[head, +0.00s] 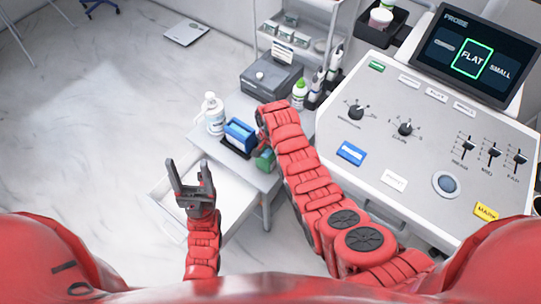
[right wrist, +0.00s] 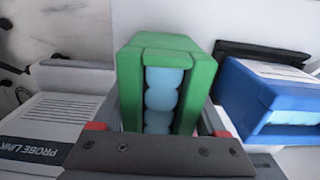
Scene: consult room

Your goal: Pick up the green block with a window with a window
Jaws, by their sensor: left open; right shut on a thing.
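The green block (right wrist: 197,84) has a window in its front, with light blue rounded shapes stacked inside. In the right wrist view it stands between the fingers of my right gripper (right wrist: 160,112), which is shut on it. In the head view the block (head: 265,160) shows only in part, beside my right arm, by the small grey table. The right gripper is mostly hidden there by the arm. I cannot tell whether the block is clear of the surface. My left gripper (head: 189,170) is open and empty, over the open white drawer (head: 226,193).
A blue block (head: 240,135) sits in a dark holder just left of the green one; it also shows in the right wrist view (right wrist: 250,92). A white pump bottle (head: 212,114), a dark grey box (head: 272,76) and a control console (head: 400,90) stand close by.

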